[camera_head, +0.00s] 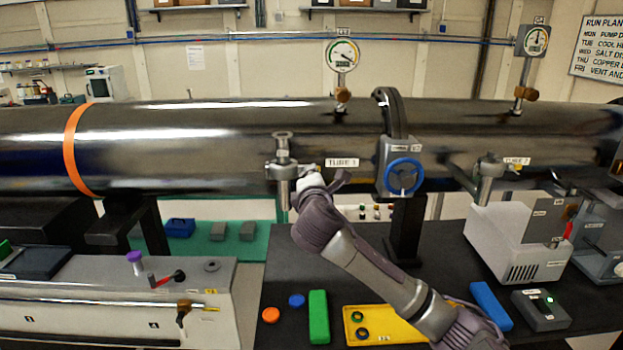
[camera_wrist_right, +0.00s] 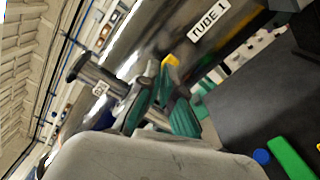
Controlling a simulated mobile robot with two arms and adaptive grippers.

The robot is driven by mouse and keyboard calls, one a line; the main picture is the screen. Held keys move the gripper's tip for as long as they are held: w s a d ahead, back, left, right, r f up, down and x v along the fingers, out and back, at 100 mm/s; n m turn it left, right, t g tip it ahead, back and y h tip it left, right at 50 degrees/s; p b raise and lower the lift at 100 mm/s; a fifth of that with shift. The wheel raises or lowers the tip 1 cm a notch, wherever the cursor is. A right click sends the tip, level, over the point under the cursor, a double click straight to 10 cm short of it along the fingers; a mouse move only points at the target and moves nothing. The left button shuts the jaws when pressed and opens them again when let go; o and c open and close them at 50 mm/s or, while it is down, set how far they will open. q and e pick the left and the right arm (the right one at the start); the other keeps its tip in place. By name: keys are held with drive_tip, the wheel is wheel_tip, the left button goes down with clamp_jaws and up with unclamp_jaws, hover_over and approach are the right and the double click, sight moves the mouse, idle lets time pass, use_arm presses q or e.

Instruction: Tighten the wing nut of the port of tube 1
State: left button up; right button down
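The port of tube 1 (camera_head: 283,165) is a grey upright fitting on the front of the large steel tube (camera_head: 225,150), left of the TUBE 1 label (camera_head: 342,162). My right gripper (camera_head: 309,180) is at the right side of this port, mostly hidden by its own wrist. In the right wrist view, its green-padded fingers (camera_wrist_right: 163,92) stand close beside the port's grey body (camera_wrist_right: 98,80). A yellow, brass-looking piece (camera_wrist_right: 171,61), possibly the wing nut, shows at the fingertips. I cannot tell whether the fingers grip it. My left gripper is not in view.
A blue handwheel valve (camera_head: 403,176) stands right of the port, and the tube 2 port (camera_head: 490,170) is farther right. A green block (camera_head: 318,316) and a yellow tray (camera_head: 390,338) lie on the dark bench below my right arm.

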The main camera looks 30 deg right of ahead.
wheel_tip(320, 180, down, 2)
drive_tip(key=m+b, duration=0.4)
drive_tip(key=m, duration=0.7)
drive_tip(key=shift+a+f, duration=0.1)
drive_tip(key=shift+m, duration=0.3)
drive_tip(key=c, duration=1.7)
unclamp_jaws()
drive_tip(key=shift+o, duration=0.3)
drive_tip(key=shift+s, duration=0.1)
drive_tip(key=v, duration=1.2)
